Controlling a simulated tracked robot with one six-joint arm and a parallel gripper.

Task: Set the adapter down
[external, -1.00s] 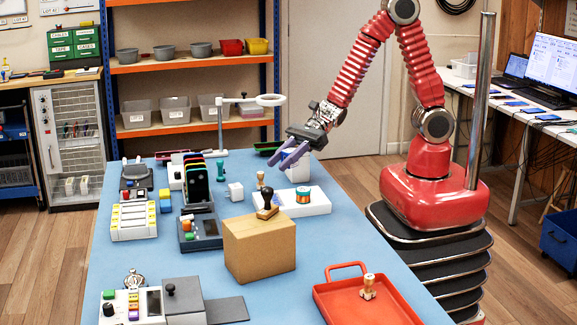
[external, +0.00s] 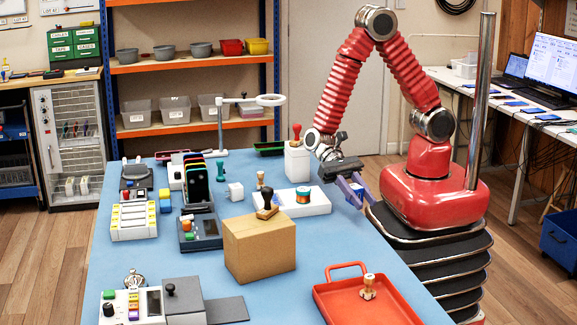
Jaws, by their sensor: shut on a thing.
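My gripper (external: 356,196), with purple fingers, hangs low at the right edge of the blue table, to the right of the white tray. It is shut on the adapter (external: 357,186), which shows only as a small pale patch between the fingers. The fingers and the small size hide most of its shape. I cannot tell whether it touches anything below.
A white canister (external: 297,165) with a red-handled stamp stands at the back right. A white tray (external: 318,207) holds a striped jar. A cardboard box (external: 260,250) and a red tray (external: 335,300) are nearer. Blue tabletop (external: 335,240) between them is clear.

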